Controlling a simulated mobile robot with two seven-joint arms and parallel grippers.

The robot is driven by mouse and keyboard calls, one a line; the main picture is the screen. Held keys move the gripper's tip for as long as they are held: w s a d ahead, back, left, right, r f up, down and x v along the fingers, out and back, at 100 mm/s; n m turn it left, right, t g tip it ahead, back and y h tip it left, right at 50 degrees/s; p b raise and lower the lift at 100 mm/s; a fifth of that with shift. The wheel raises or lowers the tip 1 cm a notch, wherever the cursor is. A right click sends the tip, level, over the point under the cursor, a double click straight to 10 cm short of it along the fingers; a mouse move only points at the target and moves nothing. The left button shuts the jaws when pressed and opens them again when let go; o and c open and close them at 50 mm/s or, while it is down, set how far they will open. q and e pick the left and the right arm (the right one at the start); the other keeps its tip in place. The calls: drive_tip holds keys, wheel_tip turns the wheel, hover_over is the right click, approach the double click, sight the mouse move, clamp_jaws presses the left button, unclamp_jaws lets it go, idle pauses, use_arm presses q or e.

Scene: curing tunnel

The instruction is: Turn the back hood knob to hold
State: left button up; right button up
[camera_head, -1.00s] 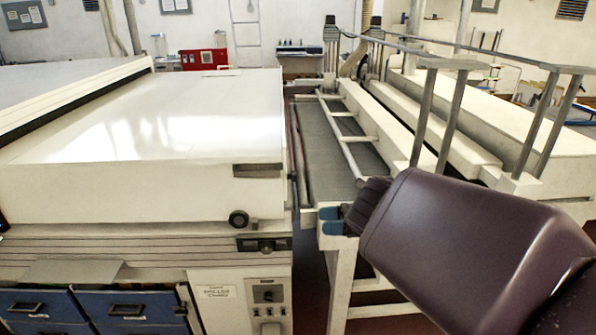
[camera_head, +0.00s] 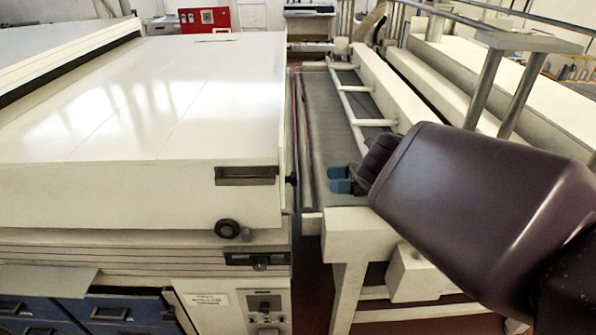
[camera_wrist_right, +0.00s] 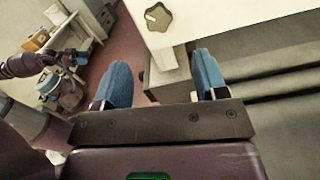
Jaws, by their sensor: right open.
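The white hood (camera_head: 150,180) fills the left of the head view. A round black knob (camera_head: 227,228) sits low on its front face, and a small dark piece (camera_head: 291,180) sticks out at its right side. In the right wrist view, a dull star-shaped knob (camera_wrist_right: 157,18) is on a white surface beyond the fingertips; I cannot tell whether it is the back hood knob. My right gripper (camera_head: 341,180) is right of the hood, apart from it. Its blue fingers are open and empty in the wrist view (camera_wrist_right: 162,78). My left gripper is not in view.
A conveyor bed (camera_head: 325,120) with white rails runs back along the hood's right side, with a narrow gap between. Metal posts (camera_head: 505,85) and a rail stand at right. Blue drawers (camera_head: 130,312) and a small control panel (camera_head: 265,308) are below the hood.

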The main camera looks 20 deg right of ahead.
sight(296, 180)
drive_tip(key=shift+b+x, duration=2.65)
drive_tip(key=shift+x, duration=2.8)
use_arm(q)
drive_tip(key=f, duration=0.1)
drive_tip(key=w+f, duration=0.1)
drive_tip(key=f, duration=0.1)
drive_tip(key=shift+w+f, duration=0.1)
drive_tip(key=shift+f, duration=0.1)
use_arm(e)
drive_tip(key=shift+s, duration=0.1)
drive_tip(key=shift+c, duration=0.5)
drive_tip(key=c, duration=0.8)
